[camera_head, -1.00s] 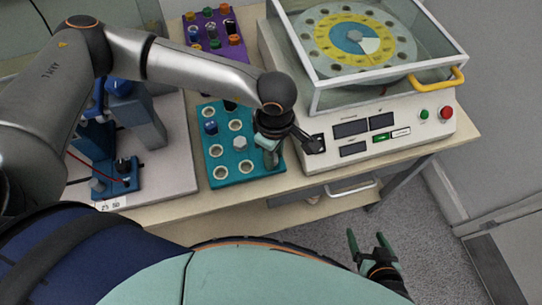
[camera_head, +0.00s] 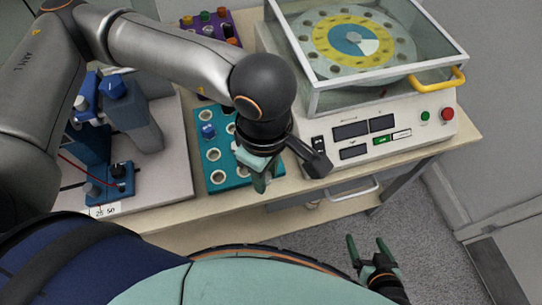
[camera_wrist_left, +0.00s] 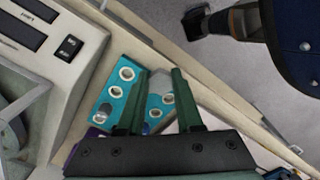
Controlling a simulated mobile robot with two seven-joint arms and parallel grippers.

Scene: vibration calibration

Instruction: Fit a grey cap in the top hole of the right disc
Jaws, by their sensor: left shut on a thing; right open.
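My left gripper (camera_head: 262,178) is above the front right part of the teal rack (camera_head: 243,181). Its green fingers also show in the left wrist view (camera_wrist_left: 160,98), over the rack (camera_wrist_left: 120,62). A round disc (camera_head: 312,62) with a ring of holes lies under the clear cover at the right; I cannot make out a separate right disc. My right gripper (camera_head: 367,245) is open and empty, low at the front right.
A blue cap (camera_head: 208,131) stands in the teal rack among several white-rimmed holes. A purple rack (camera_head: 236,42) with coloured caps is behind. The glass-covered machine with a yellow handle (camera_head: 437,78) fills the right.

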